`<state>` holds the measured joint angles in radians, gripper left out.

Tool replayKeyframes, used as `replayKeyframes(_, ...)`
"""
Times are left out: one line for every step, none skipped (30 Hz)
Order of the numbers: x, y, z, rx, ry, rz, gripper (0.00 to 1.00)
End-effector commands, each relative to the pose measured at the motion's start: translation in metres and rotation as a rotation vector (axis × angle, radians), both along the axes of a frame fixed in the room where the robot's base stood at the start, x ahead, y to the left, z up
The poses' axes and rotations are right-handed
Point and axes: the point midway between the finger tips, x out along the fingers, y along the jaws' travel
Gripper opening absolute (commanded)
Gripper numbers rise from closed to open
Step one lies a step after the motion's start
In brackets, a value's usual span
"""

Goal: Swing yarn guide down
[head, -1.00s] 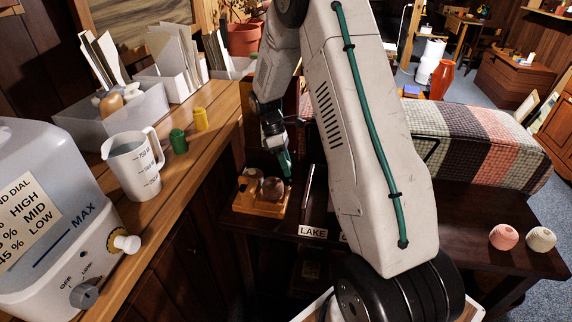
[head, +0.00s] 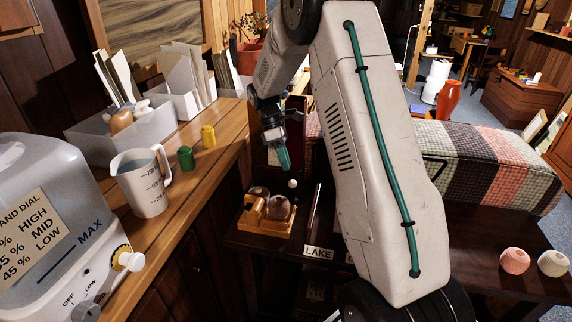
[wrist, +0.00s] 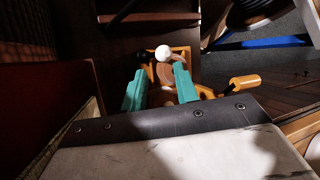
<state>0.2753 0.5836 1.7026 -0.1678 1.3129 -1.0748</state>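A wooden yarn winder (head: 264,216) stands on the dark table, with a rounded brownish ball or cone on it. A small white ball (head: 292,184) shows just above its right side, apparently the tip of the yarn guide; its arm is hard to make out. My gripper (head: 283,160) is above the winder with its teal fingers pointing down, a little above the white ball. In the wrist view the two teal fingers (wrist: 160,86) are spread with nothing held. The white ball (wrist: 163,53) shows beyond the fingertips, and the winder's wooden crank handle (wrist: 245,82) is to the right.
A wooden counter on the left carries a measuring jug (head: 142,183), green and yellow spools (head: 208,136) and a clear humidifier-like tank (head: 50,220). A "LAKE" label (head: 318,253) is on the table's front edge. Pink and cream yarn balls (head: 515,261) lie at the right.

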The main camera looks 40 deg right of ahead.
Motion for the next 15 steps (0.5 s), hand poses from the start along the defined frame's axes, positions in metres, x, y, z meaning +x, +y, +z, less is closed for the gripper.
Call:
replayKeyframes(0.002, 0.003, 0.005, -0.002, -0.010, 0.007, 0.16)
replayKeyframes(0.004, 0.006, 0.009, -0.005, -0.018, 0.012, 0.07)
replayKeyframes(0.005, 0.010, 0.018, -0.008, -0.030, 0.020, 0.00)
replayKeyframes(0.004, 0.014, 0.025, -0.011, -0.040, 0.027, 0.00)
replayKeyframes(0.001, 0.019, 0.032, -0.015, -0.045, 0.039, 0.00)
replayKeyframes(-0.005, 0.027, 0.042, -0.023, -0.057, 0.060, 0.00)
replayKeyframes(-0.011, 0.032, 0.050, -0.032, -0.073, 0.085, 0.00)
replayKeyframes(-0.017, 0.039, 0.056, -0.038, -0.093, 0.122, 0.00)
replayKeyframes(-0.027, 0.046, 0.064, -0.047, -0.123, 0.185, 0.00)
replayKeyframes(-0.034, 0.052, 0.068, -0.050, -0.147, 0.241, 0.00)
replayKeyframes(-0.042, 0.056, 0.071, -0.055, -0.171, 0.302, 0.00)
replayKeyframes(-0.052, 0.062, 0.073, -0.058, -0.202, 0.391, 0.00)
replayKeyframes(-0.059, 0.066, 0.074, -0.060, -0.227, 0.460, 0.00)
replayKeyframes(-0.066, 0.070, 0.075, -0.061, -0.248, 0.533, 0.00)
replayKeyframes(-0.075, 0.075, 0.074, -0.063, -0.275, 0.632, 0.00)
